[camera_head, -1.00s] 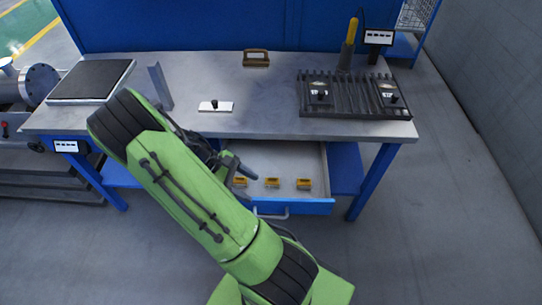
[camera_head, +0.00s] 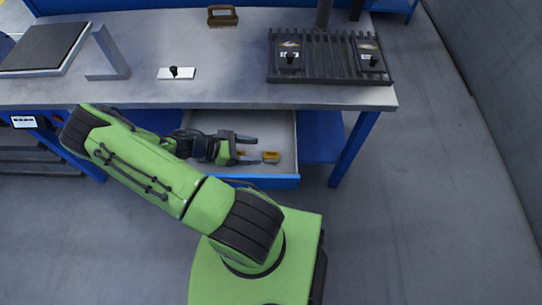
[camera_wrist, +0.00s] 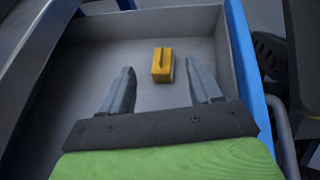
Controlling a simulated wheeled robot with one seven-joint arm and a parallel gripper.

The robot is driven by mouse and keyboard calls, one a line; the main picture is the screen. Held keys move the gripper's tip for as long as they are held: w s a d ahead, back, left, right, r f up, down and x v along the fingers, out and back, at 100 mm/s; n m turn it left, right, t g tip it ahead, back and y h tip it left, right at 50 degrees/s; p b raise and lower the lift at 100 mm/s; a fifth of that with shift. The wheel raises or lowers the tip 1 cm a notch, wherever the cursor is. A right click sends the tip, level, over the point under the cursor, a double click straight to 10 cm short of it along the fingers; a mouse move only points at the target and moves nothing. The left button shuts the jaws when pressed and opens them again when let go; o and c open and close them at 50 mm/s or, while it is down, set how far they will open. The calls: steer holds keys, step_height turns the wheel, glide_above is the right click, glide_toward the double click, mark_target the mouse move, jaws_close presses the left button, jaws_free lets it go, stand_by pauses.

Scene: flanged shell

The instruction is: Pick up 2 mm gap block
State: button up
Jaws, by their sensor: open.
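A small yellow block (camera_wrist: 162,65) with a slot or ridge along its top lies on the drawer floor in the wrist view. I cannot read a gap size on it. In the head view a yellow block (camera_head: 271,156) lies in the drawer just right of my gripper (camera_head: 257,149). A bit of yellow also shows by the lower finger, mostly hidden. My gripper is open and empty, reaching into the drawer. In the wrist view its two fingers stand apart, with the block between and slightly beyond the tips.
The open drawer (camera_head: 285,130) has a blue front and grey walls close around my gripper. The workbench top (camera_head: 220,92) overhangs its back. On the bench are a slotted black rack (camera_head: 330,72), a white plate with a black knob (camera_head: 177,73), a brown block (camera_head: 222,16) and an angle bracket (camera_head: 108,55).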

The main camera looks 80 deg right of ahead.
mark_target(271, 153)
steer(key=b+x, duration=0.1)
steer(key=x, duration=0.4)
steer(key=shift+s+f, duration=0.15)
steer(key=shift+s, duration=0.15)
steer(key=shift+c, duration=0.3)
jaws_close()
